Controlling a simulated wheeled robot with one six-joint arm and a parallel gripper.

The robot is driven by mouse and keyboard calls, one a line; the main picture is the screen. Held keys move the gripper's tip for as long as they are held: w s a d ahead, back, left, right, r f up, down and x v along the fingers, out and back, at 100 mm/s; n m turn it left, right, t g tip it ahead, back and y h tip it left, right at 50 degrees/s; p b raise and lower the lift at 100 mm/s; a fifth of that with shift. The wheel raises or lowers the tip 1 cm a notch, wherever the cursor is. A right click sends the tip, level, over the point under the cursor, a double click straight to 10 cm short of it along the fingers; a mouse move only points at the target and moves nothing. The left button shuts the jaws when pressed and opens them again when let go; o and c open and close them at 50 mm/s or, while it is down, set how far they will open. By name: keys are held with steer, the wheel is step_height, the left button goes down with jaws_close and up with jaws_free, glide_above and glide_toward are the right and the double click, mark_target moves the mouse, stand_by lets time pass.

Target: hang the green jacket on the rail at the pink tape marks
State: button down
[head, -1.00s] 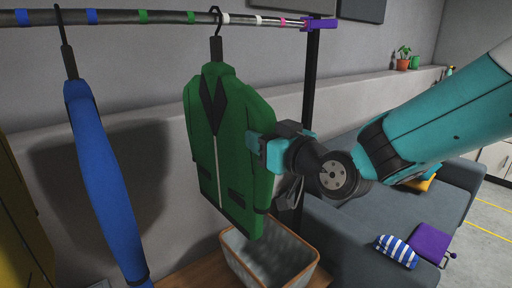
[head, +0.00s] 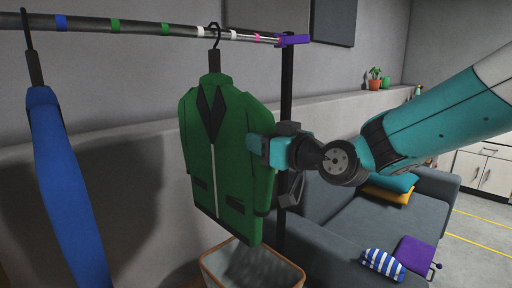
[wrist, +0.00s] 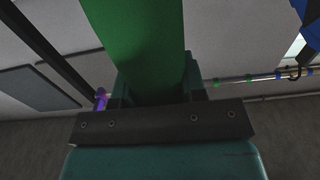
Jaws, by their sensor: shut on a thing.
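The green jacket (head: 228,150) hangs upright on a dark hanger in the head view. The hanger's hook (head: 214,32) is at the rail (head: 180,30), between two white tape marks; whether it bears on the rail I cannot tell for sure. Pink tape (head: 257,37) is on the rail to the right of the hook, near the purple end piece (head: 292,40). My gripper (head: 257,146) is shut on the jacket's right edge, at the sleeve. In the wrist view green cloth (wrist: 140,45) runs between the jaws.
A blue garment (head: 60,180) hangs at the left of the rail. A dark post (head: 286,90) stands under the purple end. A basket (head: 225,258) is below the jacket. A grey sofa (head: 340,225) with cushions stands at the right.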

steer(key=w+d+b, duration=0.3)
steer(key=w+d, duration=0.8)
steer(key=w, duration=0.2)
steer(key=shift+w+d, duration=0.15)
steer(key=shift+d, duration=0.05)
stand_by(1.5)
steer(key=shift+f+b, duration=0.2)
steer(key=shift+b, duration=0.3)
stand_by(0.3)
